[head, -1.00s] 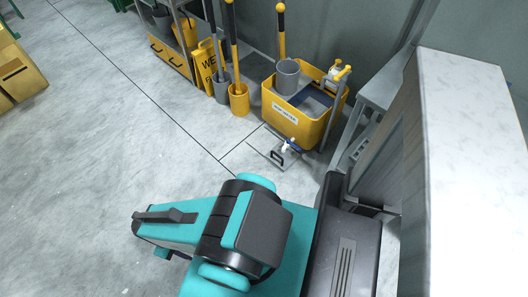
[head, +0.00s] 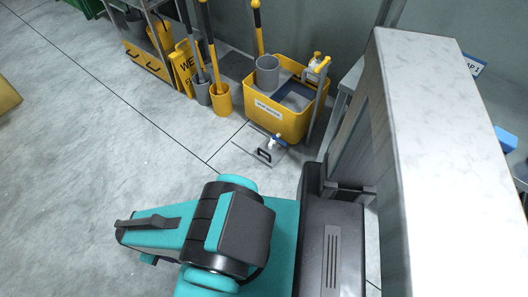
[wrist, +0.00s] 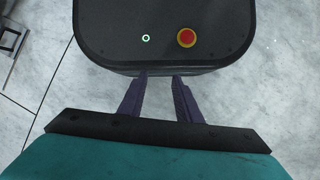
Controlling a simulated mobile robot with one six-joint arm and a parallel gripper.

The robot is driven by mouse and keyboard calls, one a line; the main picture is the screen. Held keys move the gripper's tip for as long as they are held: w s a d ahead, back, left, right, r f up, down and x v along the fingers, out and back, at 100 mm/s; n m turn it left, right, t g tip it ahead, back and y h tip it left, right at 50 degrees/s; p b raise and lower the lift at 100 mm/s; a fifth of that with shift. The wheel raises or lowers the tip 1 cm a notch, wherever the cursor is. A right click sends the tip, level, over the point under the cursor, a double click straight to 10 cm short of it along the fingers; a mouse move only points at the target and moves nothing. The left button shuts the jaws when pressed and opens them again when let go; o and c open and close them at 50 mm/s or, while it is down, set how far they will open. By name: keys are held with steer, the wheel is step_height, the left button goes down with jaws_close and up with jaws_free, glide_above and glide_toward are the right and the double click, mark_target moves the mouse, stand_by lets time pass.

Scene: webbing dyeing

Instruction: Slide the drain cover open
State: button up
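The drain cover (head: 250,149) is a flat grey metal plate on the floor in front of the yellow mop bucket, with a black handle (head: 264,156). A small blue-and-white item stands at its right side. In the wrist view, part of a metal frame on the floor shows at the upper left edge (wrist: 14,38), cut off by the picture. My gripper (wrist: 161,76) is open and empty, its two dark fingers apart over my own base. It is well away from the cover.
The yellow mop bucket (head: 262,122) with a grey pail (head: 267,76) stands just behind the cover. Mop holders (head: 221,99), a wet-floor sign (head: 185,66) and a shelf rack are along the wall. A marble-topped counter (head: 440,170) blocks the right.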

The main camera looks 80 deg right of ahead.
steer(key=w+d+f+m+t+b, duration=0.1)
steer(key=w+d+f+m+b, duration=0.2)
steer(key=d+m, duration=0.65)
steer(key=d+f+m+t+b, duration=0.1)
steer(key=d+f+m+b, duration=0.3)
steer(key=d, duration=1)
steer(key=w+d+f+m+t+b, duration=0.15)
steer(key=d+f+m, duration=0.25)
steer(key=d+m, duration=0.6)
steer(key=m+h+b, duration=0.2)
steer(key=m+b, duration=0.5)
steer(key=m, duration=1)
glide_above(264, 152)
steer(key=w+a, duration=0.1)
steer(key=a, duration=0.1)
steer(key=f, duration=0.3)
steer(key=shift+w+a+f+n+t, duration=0.2)
steer(key=shift+f+n+t, duration=0.05)
steer(key=shift+f, duration=0.1)
steer(key=shift+f, duration=0.15)
steer(key=shift+s+d+f+b, duration=0.2)
steer(key=shift+d+f+b, duration=0.15)
steer(key=shift+f, duration=1.85)
steer(key=shift+s+d+f+b, duration=0.25)
steer(key=shift+d+f, duration=0.15)
steer(key=shift+f, duration=1.85)
steer(key=shift+s+d+f+b, duration=0.15)
steer(key=shift+d+f+b, duration=0.2)
steer(key=shift+f, duration=1.85)
